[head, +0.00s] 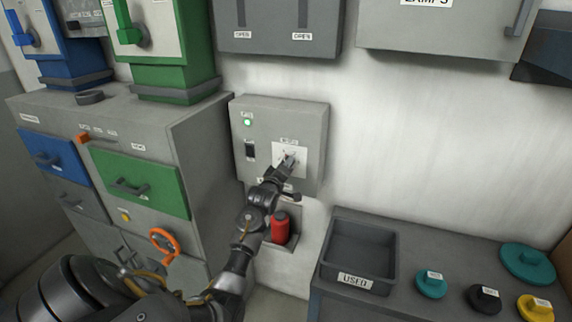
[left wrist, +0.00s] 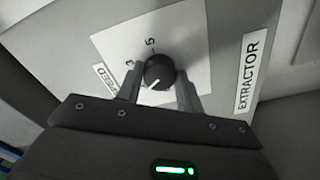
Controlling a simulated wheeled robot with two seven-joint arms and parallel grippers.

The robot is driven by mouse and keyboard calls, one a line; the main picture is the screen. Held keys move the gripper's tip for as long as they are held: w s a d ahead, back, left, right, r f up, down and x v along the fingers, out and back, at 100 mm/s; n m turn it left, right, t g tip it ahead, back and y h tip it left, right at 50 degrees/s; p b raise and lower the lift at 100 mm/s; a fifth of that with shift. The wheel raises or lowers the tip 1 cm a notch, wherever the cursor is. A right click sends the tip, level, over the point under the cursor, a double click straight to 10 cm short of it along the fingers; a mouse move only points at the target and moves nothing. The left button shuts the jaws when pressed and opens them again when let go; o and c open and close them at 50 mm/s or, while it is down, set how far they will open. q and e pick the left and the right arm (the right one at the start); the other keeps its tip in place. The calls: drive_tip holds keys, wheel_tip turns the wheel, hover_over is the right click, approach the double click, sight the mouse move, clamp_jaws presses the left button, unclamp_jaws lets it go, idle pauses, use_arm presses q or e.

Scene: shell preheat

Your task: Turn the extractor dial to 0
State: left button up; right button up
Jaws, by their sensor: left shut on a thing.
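The extractor dial (left wrist: 158,72) is a round black knob on a white plate (left wrist: 115,42) with the figures 5 and 3 beside it. A label reading EXTRACTOR (left wrist: 250,70) is to its right in the left wrist view. A pale pointer mark on the knob points to the lower left of that view. My left gripper (left wrist: 160,92) is shut on the dial, one finger on each side. In the head view my left gripper (head: 287,164) reaches the grey wall box (head: 277,115) and hides most of the dial. My right gripper is not in view.
The box also has a lit green lamp (head: 248,122) and a black switch (head: 250,151). A red cylinder (head: 280,229) stands in a recess below. A grey cabinet (head: 190,160) is to the left. A tray labelled USED (head: 327,277) and coloured knobbed discs are at the lower right.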

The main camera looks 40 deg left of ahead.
use_arm(q)
drive_tip(key=n+p, duration=0.4)
drive_tip(key=n, duration=0.7)
drive_tip(key=shift+r+n+p, duration=0.15)
drive_tip(key=shift+n+p, duration=0.15)
drive_tip(key=shift+n, duration=0.1)
idle(0.4)
drive_tip(key=o, duration=1)
